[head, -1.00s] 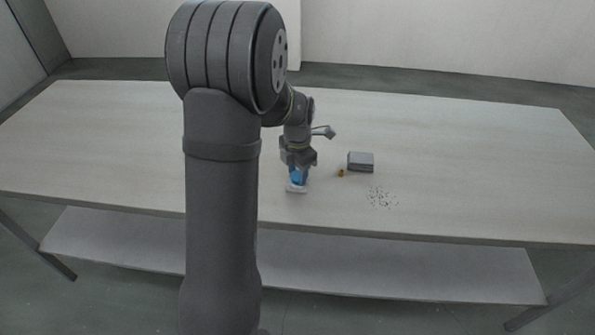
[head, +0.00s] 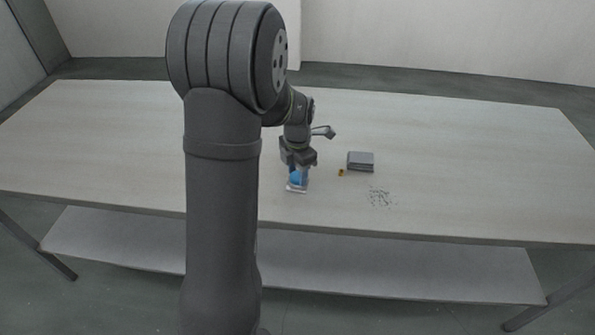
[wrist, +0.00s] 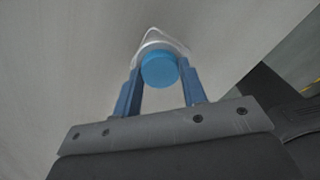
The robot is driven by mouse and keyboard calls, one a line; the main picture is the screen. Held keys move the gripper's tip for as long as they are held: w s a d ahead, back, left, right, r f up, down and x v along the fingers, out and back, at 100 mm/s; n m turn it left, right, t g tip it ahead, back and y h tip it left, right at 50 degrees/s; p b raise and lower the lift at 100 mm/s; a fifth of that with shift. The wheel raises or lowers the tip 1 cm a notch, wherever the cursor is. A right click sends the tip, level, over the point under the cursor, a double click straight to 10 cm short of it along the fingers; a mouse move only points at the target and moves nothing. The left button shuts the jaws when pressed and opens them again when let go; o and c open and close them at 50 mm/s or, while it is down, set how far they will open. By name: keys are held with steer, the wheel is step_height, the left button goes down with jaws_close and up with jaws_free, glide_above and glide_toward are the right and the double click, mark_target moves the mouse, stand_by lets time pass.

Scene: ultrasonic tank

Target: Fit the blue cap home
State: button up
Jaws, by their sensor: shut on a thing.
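The blue cap (wrist: 159,70) is a round blue disc between the fingertips of my gripper (wrist: 160,76) in the wrist view. My gripper is shut on it. In the head view the cap (head: 296,176) shows as a small blue patch below my gripper (head: 297,172). A pale, light-grey piece (wrist: 155,40) with a rounded, tapered outline lies just beyond and under the cap. Its pale base (head: 296,189) shows on the table in the head view. I cannot tell whether the cap touches it or is seated in it.
A grey box (head: 361,161) stands on the table to the right of my gripper. A small yellow-brown object (head: 341,172) lies beside it. Several dark specks (head: 381,198) are scattered nearer the front edge. The rest of the table (head: 470,170) is clear.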

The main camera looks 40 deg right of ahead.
mark_target(297, 175)
steer(key=shift+f, duration=0.1)
steer(key=o, duration=1)
step_height(297, 175, up, 18)
steer(key=shift+f, duration=0.25)
steer(key=shift+f, duration=0.1)
step_height(297, 175, down, 17)
steer(key=shift+f, duration=0.1)
stand_by(0.8)
